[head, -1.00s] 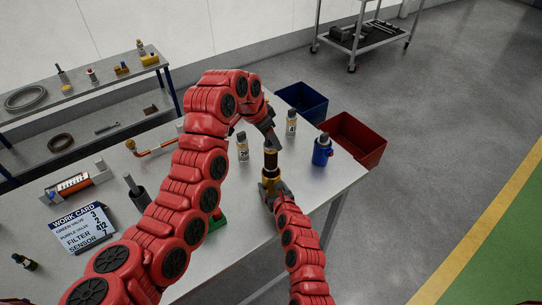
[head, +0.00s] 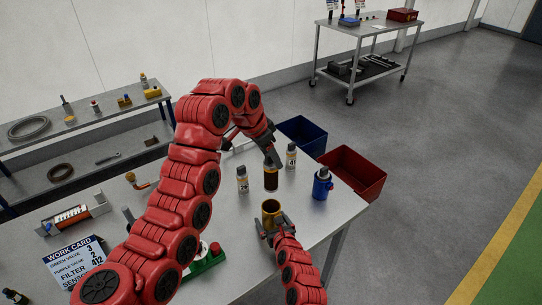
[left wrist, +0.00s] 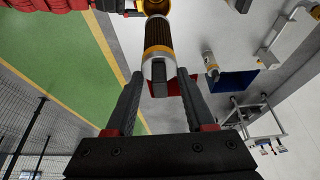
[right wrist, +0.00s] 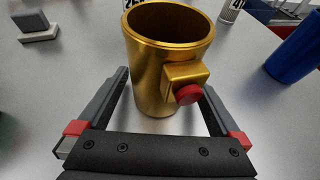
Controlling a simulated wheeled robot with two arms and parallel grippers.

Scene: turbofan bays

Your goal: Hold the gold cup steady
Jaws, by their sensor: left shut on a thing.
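The gold cup (head: 271,211) stands upright on the table with its mouth open. In the right wrist view the cup (right wrist: 150,75) has a side block with a red button. My right gripper (head: 273,224) has its fingers spread on either side of the cup; firm contact cannot be made out. My left gripper (head: 271,163) is shut on a dark cylinder (head: 271,180) with a gold band and pale end, held beyond the cup in the head view. The left wrist view shows this cylinder (left wrist: 159,45) between the fingertips.
Two small bottles (head: 242,180) (head: 291,156) and a blue canister (head: 322,185) stand nearby. A blue bin (head: 303,132) and a red bin (head: 352,172) are beyond the table edge. A work card (head: 75,262) and an orange-tube device (head: 72,215) are at left.

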